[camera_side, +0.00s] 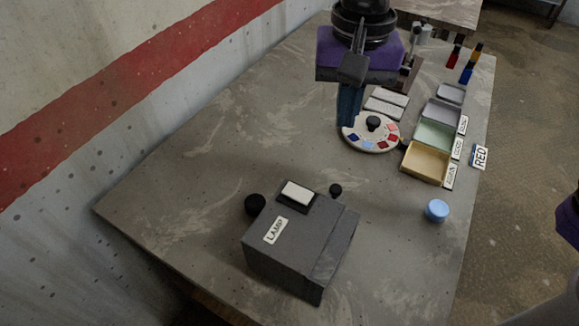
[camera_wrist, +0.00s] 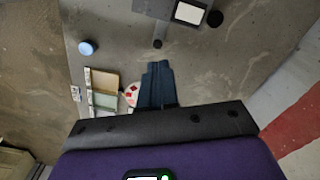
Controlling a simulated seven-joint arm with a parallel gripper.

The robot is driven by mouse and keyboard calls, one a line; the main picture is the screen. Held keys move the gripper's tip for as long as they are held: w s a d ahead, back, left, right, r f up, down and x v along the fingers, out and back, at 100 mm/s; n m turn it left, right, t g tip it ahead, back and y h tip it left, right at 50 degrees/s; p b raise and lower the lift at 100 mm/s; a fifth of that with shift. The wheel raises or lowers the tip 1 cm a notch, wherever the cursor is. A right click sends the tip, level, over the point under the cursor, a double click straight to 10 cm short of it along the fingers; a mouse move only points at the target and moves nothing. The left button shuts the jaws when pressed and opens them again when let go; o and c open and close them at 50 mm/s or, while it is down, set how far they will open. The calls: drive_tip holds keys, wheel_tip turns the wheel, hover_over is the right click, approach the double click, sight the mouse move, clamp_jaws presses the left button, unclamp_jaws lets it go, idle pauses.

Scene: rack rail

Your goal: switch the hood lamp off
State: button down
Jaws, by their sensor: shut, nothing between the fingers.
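A dark grey box (camera_side: 285,250) with a "LAMP" label (camera_side: 276,230) stands on the table near the front. A white rectangular plate (camera_side: 297,192) in a black frame sits at its back edge; I cannot tell whether it is a switch or a lit panel. Black round knobs (camera_side: 255,205) (camera_side: 336,190) flank it. In the wrist view the white plate (camera_wrist: 189,13) and the dark box (camera_wrist: 150,8) are at the top edge. My gripper (camera_side: 346,122) points down, shut and empty, well behind the box, beside the round palette. Its fingers also show in the wrist view (camera_wrist: 157,68).
A round white palette (camera_side: 354,141) with coloured patches and a black knob lies by my gripper. Open trays (camera_side: 427,162) with labels line the right side. A light blue round piece (camera_side: 437,210) stands right of the box. The table's left half is clear, near the wall.

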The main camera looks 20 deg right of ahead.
sight(289, 182)
drive_tip(key=w+a+m, duration=0.2)
drive_tip(key=a+m, duration=0.3)
drive_tip(key=a, duration=0.2)
drive_tip(key=shift+w+a+r, duration=0.15)
drive_tip(key=shift+a+r, duration=0.15)
drive_tip(key=shift+f, duration=0.15)
wheel_tip(289, 182, down, 14)
drive_tip(key=shift+r, duration=0.1)
idle(0.3)
drive_tip(key=shift+f, duration=0.25)
drive_tip(key=shift+r, duration=0.1)
idle(0.3)
drive_tip(key=shift+r, duration=0.75)
drive_tip(key=shift+r, duration=0.1)
